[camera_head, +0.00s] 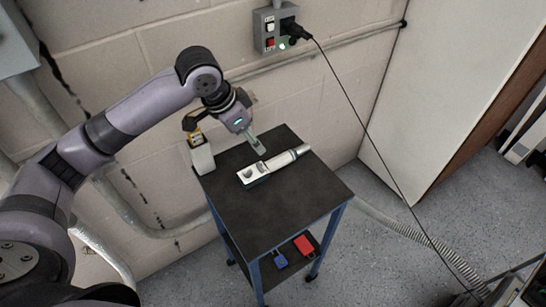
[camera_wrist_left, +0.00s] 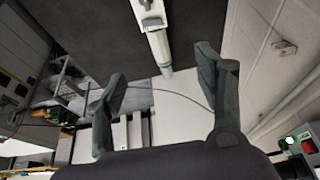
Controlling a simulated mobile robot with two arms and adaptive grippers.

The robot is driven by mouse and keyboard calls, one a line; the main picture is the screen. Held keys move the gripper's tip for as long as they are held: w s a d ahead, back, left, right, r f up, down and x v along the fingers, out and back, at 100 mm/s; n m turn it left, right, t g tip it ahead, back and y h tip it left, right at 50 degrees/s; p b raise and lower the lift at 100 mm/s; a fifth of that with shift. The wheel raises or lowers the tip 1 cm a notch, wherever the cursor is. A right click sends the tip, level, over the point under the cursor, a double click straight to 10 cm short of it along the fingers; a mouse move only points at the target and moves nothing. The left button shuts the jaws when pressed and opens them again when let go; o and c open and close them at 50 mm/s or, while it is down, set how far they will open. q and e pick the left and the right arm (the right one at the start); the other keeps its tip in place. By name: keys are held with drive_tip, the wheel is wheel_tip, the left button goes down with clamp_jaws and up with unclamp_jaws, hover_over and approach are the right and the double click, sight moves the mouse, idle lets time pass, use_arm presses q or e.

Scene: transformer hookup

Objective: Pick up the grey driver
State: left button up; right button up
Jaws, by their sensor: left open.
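The grey driver (camera_head: 285,160) lies on the black top of a small cart (camera_head: 270,210). Its body is a pale cylinder with a darker tip at the right, and a whitish blocky part with dark spots sits at its left end. It also shows in the left wrist view (camera_wrist_left: 158,42), running down from the top edge between the fingers' directions. My left gripper (camera_head: 257,144) is above the cart top, just behind the driver, and apart from it as far as I can tell. In the left wrist view its two fingers (camera_wrist_left: 162,88) are wide apart and empty. My right gripper is not in view.
A white holder (camera_head: 202,158) with a yellow-labelled item stands at the cart's left corner, close to my left wrist. A wall box (camera_head: 271,28) has a black cable (camera_head: 365,130) hanging past the cart's right. Blue (camera_head: 280,260) and red (camera_head: 304,245) items lie below. The cart's front is clear.

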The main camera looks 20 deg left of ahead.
use_arm(q)
approach(270, 163)
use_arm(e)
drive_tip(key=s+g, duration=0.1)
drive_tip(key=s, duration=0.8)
use_arm(q)
drive_tip(key=p+x, duration=0.1)
drive_tip(key=x, duration=0.2)
drive_tip(key=shift+s+a+f, duration=0.1)
drive_tip(key=shift+s+f, duration=0.1)
drive_tip(key=shift+x, duration=0.9)
drive_tip(key=p+x, duration=0.1)
drive_tip(key=x, duration=0.3)
drive_tip(key=shift+w+f+p, duration=0.1)
drive_tip(key=shift+w+p, duration=0.25)
drive_tip(key=shift+w, duration=0.1)
drive_tip(key=shift+d+f, duration=0.25)
drive_tip(key=c, duration=0.4)
clamp_jaws()
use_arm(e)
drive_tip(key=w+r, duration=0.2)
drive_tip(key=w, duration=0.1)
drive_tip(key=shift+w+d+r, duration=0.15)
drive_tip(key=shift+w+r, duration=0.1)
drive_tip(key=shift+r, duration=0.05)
